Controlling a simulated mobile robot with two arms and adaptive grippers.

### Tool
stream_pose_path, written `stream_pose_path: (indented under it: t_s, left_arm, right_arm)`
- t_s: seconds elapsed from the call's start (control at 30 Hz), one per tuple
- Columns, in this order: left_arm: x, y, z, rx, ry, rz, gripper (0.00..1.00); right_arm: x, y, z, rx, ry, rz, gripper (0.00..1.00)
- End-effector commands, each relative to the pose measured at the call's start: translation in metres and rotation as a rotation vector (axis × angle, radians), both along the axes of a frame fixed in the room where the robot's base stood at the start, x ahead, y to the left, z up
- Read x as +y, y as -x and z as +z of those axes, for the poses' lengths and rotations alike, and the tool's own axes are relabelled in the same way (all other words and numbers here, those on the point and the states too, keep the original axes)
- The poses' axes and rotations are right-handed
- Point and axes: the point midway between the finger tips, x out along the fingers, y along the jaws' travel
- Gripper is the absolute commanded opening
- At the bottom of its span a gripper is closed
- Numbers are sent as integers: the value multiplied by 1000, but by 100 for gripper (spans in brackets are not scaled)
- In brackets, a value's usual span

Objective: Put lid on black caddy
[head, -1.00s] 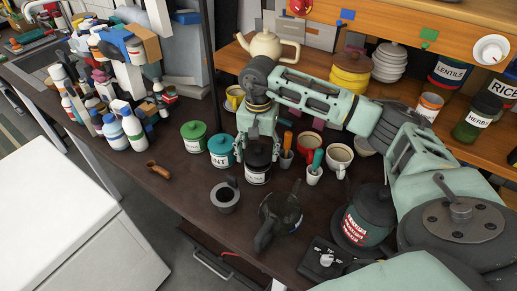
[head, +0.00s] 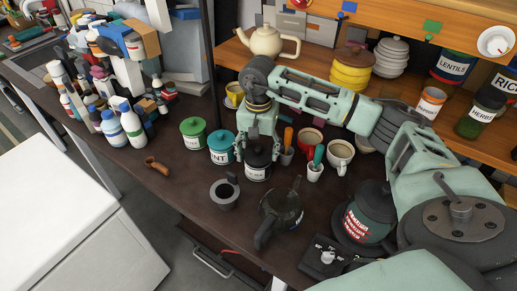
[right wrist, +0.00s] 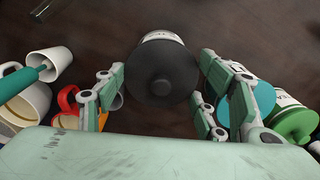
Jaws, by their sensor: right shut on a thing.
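The black caddy (head: 257,173) stands upright on the dark counter, its white label facing the front. My right gripper (head: 258,149) points down over it and is shut on the black lid (right wrist: 162,82), a round lid with a knob. In the right wrist view the lid sits between the two fingers and hides most of the caddy, whose label (right wrist: 160,36) shows beyond its edge. The lid is over the caddy's top; I cannot tell whether it is fully seated. My left gripper is out of view.
A teal caddy (head: 221,147) and a green one (head: 193,132) stand close on the left. Small cups with utensils (head: 314,168) and mugs (head: 340,155) stand on the right.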

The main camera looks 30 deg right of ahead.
Motion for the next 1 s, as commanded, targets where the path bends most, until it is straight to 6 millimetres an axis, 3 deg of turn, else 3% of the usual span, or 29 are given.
stream_pose_path:
  t_s: [0.17, 0.2, 0.43, 0.8, 1.0]
  left_arm:
    - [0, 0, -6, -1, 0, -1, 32]
    - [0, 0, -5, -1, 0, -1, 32]
    - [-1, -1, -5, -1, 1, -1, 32]
    - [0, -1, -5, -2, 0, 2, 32]
    - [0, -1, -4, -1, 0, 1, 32]
  right_arm:
    - [0, 0, -7, 0, 0, -1, 39]
    - [0, 0, -6, -1, -1, -1, 66]
    - [0, 0, -5, 0, 0, 0, 86]
    - [0, 0, -3, -1, -1, 0, 86]
    - [0, -1, 25, -6, 0, 1, 86]
